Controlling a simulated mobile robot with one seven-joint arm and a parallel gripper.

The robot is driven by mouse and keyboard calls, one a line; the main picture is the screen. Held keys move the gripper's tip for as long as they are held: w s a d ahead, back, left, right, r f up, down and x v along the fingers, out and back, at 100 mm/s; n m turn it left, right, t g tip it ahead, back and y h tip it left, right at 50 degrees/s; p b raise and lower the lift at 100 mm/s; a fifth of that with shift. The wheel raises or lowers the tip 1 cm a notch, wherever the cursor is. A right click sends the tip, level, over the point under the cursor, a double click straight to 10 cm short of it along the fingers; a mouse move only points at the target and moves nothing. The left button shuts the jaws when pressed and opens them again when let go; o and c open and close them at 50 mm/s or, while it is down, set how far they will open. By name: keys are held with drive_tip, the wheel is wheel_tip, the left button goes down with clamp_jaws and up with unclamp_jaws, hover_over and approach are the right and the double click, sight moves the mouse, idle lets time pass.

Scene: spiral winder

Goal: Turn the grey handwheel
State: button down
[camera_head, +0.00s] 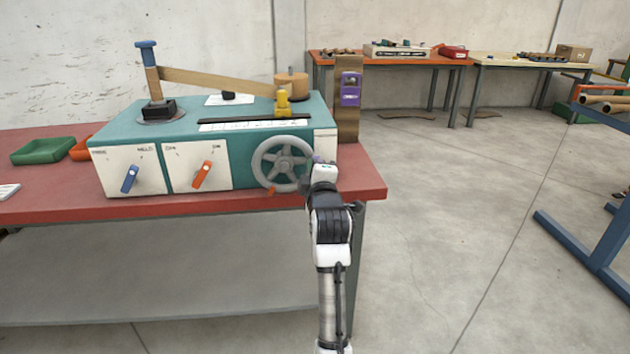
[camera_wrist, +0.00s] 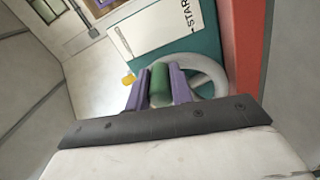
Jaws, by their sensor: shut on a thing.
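The grey handwheel (camera_head: 284,163) is mounted on the right of the teal and white machine's front. Part of its rim and a spoke show in the wrist view (camera_wrist: 213,70). A green cylindrical handle (camera_wrist: 159,82) sits between my purple fingers in the wrist view, over the wheel's rim. My gripper (camera_head: 318,161) is at the wheel's right side and is shut on this handle (camera_wrist: 159,75). In the head view my gripper hides the handle and the right edge of the rim.
The machine's front has a blue lever (camera_head: 130,178) and an orange lever (camera_head: 203,174), left of the wheel. A wooden arm (camera_head: 215,82) spans its top. The red table (camera_head: 368,180) ends just right of my gripper. Open floor (camera_head: 440,220) lies to the right.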

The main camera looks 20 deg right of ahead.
drive_tip(key=shift+a+r+n+b, duration=0.1)
drive_tip(key=shift+r+n+b, duration=0.1)
drive_tip(key=shift+r+n, duration=0.4)
drive_tip(key=shift+a+r+n+b, duration=0.15)
drive_tip(key=shift+r+n, duration=0.1)
drive_tip(key=shift+n, duration=0.55)
drive_tip(key=c, duration=1.2)
unclamp_jaws()
drive_tip(key=shift+w, duration=0.1)
drive_tip(key=shift+c, duration=0.2)
drive_tip(key=b+v, duration=0.1)
drive_tip(key=v, duration=1.3)
drive_tip(key=shift+w+r, duration=0.1)
